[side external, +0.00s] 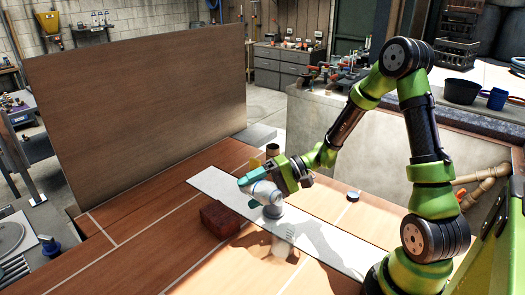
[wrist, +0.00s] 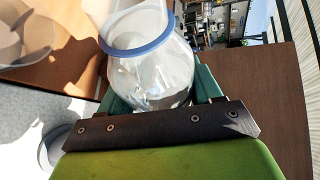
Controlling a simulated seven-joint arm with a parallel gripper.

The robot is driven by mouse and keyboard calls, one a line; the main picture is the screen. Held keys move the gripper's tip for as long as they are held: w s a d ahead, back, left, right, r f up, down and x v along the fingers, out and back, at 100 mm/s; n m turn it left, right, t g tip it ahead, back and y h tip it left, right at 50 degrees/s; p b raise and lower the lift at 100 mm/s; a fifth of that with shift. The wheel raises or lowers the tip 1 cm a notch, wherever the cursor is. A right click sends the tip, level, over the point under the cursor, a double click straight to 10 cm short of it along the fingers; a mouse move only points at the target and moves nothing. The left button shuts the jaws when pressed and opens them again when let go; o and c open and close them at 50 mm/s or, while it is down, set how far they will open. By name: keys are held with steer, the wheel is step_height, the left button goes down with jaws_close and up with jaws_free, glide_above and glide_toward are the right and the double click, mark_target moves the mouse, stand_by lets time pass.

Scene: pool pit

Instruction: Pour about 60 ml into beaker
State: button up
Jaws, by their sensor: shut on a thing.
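My gripper (side external: 255,184) is shut on a clear rounded vessel with a blue rim (side external: 264,190). In the wrist view the vessel (wrist: 165,70) sits between the teal fingers (wrist: 168,95), its mouth toward the top. It looks tilted in the side view; its liquid level cannot be told. A clear glass container, apparently the beaker (side external: 283,246), stands on the wooden surface in front of the gripper. It also seems to show at the upper left of the wrist view (wrist: 25,35). Its contents cannot be made out. No stream between the two is visible.
A pale strip (side external: 330,226) crosses the wooden surface (side external: 145,215). A dark red block (side external: 221,219) lies left of the gripper, and a brown cylinder (side external: 271,151) stands behind. A small dark object (side external: 353,196) lies right. A tall brown panel (side external: 150,110) stands at back left.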

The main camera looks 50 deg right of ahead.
steer(key=shift+s+f+n+t, duration=0.1)
steer(key=shift+s+n+t, duration=0.05)
steer(key=shift+n+t, duration=0.45)
stand_by(1.1)
steer(key=shift+w+d+n, duration=0.15)
steer(key=shift+w+n, duration=0.15)
steer(key=shift+w, duration=0.25)
stand_by(0.3)
steer(key=shift+s+r+n, duration=0.1)
steer(key=shift+r+n, duration=0.2)
steer(key=shift+r, duration=0.1)
stand_by(1.4)
steer(key=shift+w+f, duration=0.3)
steer(key=shift+f, duration=0.1)
steer(key=shift+w+r+m+g, duration=0.1)
steer(key=shift+m+g, duration=0.3)
steer(key=shift+m, duration=0.3)
steer(key=shift+w+r+m+g, duration=0.1)
steer(key=shift+m+g, duration=0.3)
steer(key=shift+m, duration=0.3)
steer(key=shift+s+m+g, duration=0.15)
steer(key=shift+m+g, duration=0.15)
steer(key=shift+m, duration=0.1)
steer(key=shift+s, duration=0.1)
stand_by(0.6)
